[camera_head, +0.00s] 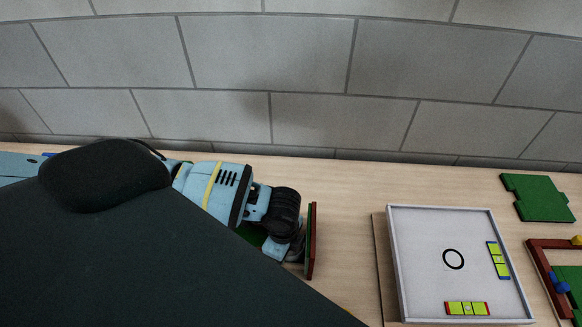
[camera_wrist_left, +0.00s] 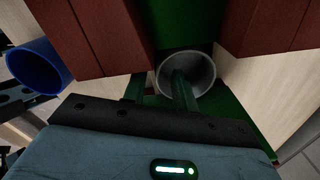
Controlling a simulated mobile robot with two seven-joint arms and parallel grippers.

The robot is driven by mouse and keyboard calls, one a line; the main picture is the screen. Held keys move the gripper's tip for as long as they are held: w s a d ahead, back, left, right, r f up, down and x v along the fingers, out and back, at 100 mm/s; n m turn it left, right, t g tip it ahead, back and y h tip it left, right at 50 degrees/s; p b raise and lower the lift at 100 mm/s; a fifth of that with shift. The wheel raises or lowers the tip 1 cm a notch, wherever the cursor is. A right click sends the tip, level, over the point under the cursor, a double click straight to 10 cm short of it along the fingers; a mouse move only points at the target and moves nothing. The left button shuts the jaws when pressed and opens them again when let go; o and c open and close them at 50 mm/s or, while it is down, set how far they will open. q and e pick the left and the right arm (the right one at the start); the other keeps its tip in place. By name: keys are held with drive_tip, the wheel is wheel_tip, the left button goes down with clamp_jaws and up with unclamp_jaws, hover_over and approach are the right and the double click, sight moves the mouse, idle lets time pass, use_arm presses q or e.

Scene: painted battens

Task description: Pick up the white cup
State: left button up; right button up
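The white cup (camera_wrist_left: 203,70) shows greyish in the left wrist view, with its open mouth towards the camera. My left gripper (camera_wrist_left: 160,90) is at its near rim, with its fingers apart. One finger reaches into the cup's mouth and the other is outside, to the left of the cup. The cup wall lies between them, and I see a gap beside it. In the head view my left gripper (camera_head: 293,250) is beside an upright red and green panel (camera_head: 312,240), and the cup is hidden there. My right gripper is not in view.
A blue cup (camera_wrist_left: 38,68) is at the left in the wrist view. Dark red boards (camera_wrist_left: 95,35) flank the white cup over a green base (camera_wrist_left: 178,22). A white tray (camera_head: 440,225) with a black ring and yellow-green battens lies to the right, near a green piece (camera_head: 538,198).

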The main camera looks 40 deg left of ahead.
use_arm(q)
drive_tip(key=shift+f, duration=0.5)
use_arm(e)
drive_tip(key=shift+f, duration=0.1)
use_arm(q)
clamp_jaws()
